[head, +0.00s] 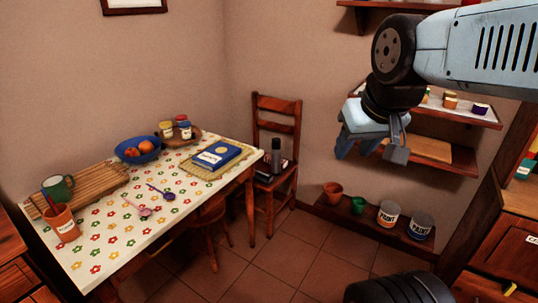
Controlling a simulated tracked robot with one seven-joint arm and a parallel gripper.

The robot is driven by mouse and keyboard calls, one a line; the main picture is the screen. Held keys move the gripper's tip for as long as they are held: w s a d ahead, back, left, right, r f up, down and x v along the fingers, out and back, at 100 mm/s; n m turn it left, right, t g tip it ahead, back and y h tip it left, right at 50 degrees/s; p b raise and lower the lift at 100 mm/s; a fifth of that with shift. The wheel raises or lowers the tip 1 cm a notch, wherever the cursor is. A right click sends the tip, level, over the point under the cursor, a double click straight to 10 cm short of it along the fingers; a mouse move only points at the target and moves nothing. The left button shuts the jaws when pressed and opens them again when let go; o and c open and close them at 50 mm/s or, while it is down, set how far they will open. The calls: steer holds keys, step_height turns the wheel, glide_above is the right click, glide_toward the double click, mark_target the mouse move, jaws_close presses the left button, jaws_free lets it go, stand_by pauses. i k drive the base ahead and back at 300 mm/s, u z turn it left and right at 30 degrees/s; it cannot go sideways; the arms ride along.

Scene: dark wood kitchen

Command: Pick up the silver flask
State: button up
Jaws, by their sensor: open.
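A grey flask-like cylinder with a darker top (277,157), which looks like the silver flask, stands upright on the seat of the wooden chair (287,130) in the corner. Its base is hard to make out among small items on the seat. My gripper (370,150) hangs at the upper right, to the right of the chair and in front of the wall shelves. It is open, with nothing between its fingers, and well apart from the flask.
The flowered table (112,227) on the left holds a blue book (217,155), a blue bowl (138,151), jars, spoons and cups. A stool (208,220) stands under its edge. Paint cans (388,214) and pots sit on a low shelf. Tiled floor before the chair is clear.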

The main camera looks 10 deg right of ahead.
mark_target(276, 146)
steer(key=u, duration=0.3)
steer(key=i, duration=1.5)
steer(key=z, duration=0.5)
